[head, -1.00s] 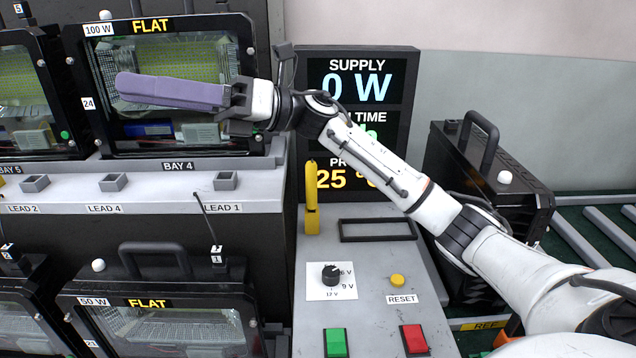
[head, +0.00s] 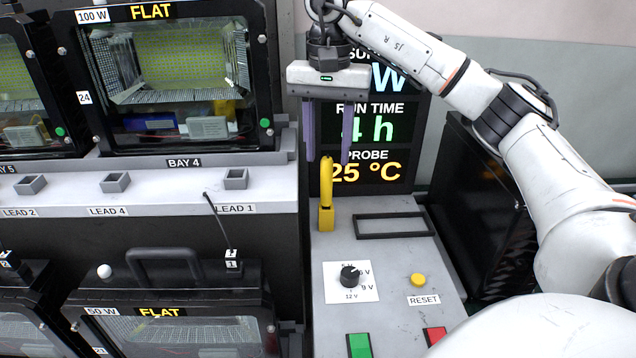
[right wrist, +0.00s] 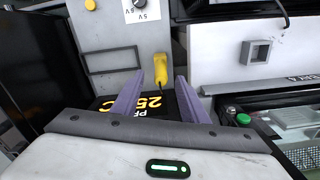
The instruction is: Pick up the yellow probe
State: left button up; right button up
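The yellow probe (head: 326,196) stands upright on the grey control panel, in front of the display's lower left part. My right gripper (head: 328,160) points down just above it, with two purple fingers spread apart and empty. In the right wrist view the probe (right wrist: 149,68) shows beyond the open fingertips (right wrist: 170,65), roughly between them. I cannot tell whether the fingertips reach the height of its top. My left gripper is not in view.
The display (head: 385,140) reading 25 °C stands close behind my right gripper. The panel carries an empty black frame (head: 393,226), a dial (head: 350,276) and a yellow reset button (head: 418,280). A floodlight housing (head: 170,85) and grey shelf (head: 270,193) stand to the left.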

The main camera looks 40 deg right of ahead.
aim_at(326, 188)
notch_tip(326, 188, down, 4)
jog(key=shift+d+f+b, duration=0.1)
jog(key=shift+f+b, duration=0.15)
jog(key=shift+b, duration=0.1)
jog(key=shift+w+f, duration=0.2)
jog(key=shift+f, duration=2.4)
grip_shut()
